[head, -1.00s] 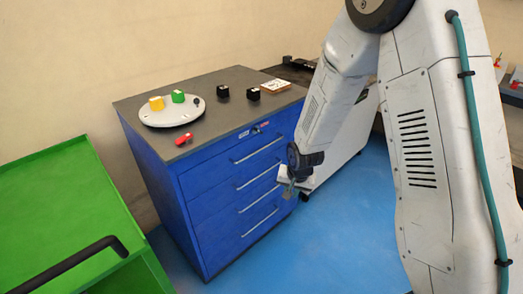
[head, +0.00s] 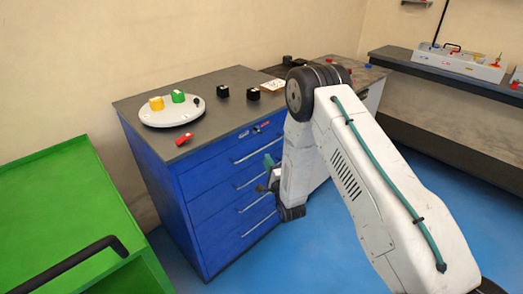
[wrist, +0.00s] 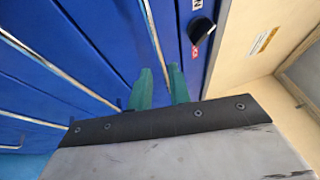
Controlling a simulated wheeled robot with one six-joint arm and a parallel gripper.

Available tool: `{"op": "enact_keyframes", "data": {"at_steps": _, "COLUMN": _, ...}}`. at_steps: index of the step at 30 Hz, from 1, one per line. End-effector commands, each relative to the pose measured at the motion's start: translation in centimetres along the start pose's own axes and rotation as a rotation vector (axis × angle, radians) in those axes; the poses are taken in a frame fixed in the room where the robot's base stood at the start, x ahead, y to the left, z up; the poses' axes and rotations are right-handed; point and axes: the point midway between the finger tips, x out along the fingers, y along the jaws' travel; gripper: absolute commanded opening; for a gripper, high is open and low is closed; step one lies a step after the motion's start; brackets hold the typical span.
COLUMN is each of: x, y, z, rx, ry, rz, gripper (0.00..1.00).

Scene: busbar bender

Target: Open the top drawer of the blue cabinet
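The blue cabinet (head: 160,165) has a grey top and several drawers with long silver bar handles. Its top drawer (head: 225,163) looks shut; its handle (head: 258,149) shows beside my arm. In the wrist view the top handle (wrist: 153,35) runs down toward the space between my teal fingers. My gripper (head: 264,174) is in front of the upper drawers, pointing at the cabinet. In the wrist view my gripper (wrist: 161,82) has its fingers apart, with a gap between them. I cannot tell whether the bar is between the fingertips or just beyond them.
A black lock (wrist: 201,29) sits beside the top handle. A white round plate (head: 160,118) with yellow and green blocks, a red item (head: 184,139) and black blocks stand on the cabinet. A green cart (head: 70,215) is at left. Blue floor is open in front.

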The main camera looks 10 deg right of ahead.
Motion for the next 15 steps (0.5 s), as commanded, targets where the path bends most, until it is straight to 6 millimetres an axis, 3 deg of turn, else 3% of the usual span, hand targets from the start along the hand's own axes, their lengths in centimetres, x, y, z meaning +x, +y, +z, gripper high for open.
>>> {"op": "enact_keyframes", "data": {"at_steps": 9, "x": 4.8, "y": 0.0, "z": 0.0, "rx": 0.000, "ry": 0.000, "rz": 0.001, "gripper": 0.19}}
{"op": "enact_keyframes", "data": {"at_steps": 15, "x": 7.0, "y": 0.1, "z": 0.0, "rx": 0.000, "ry": 0.000, "rz": 0.003, "gripper": 0.19}}
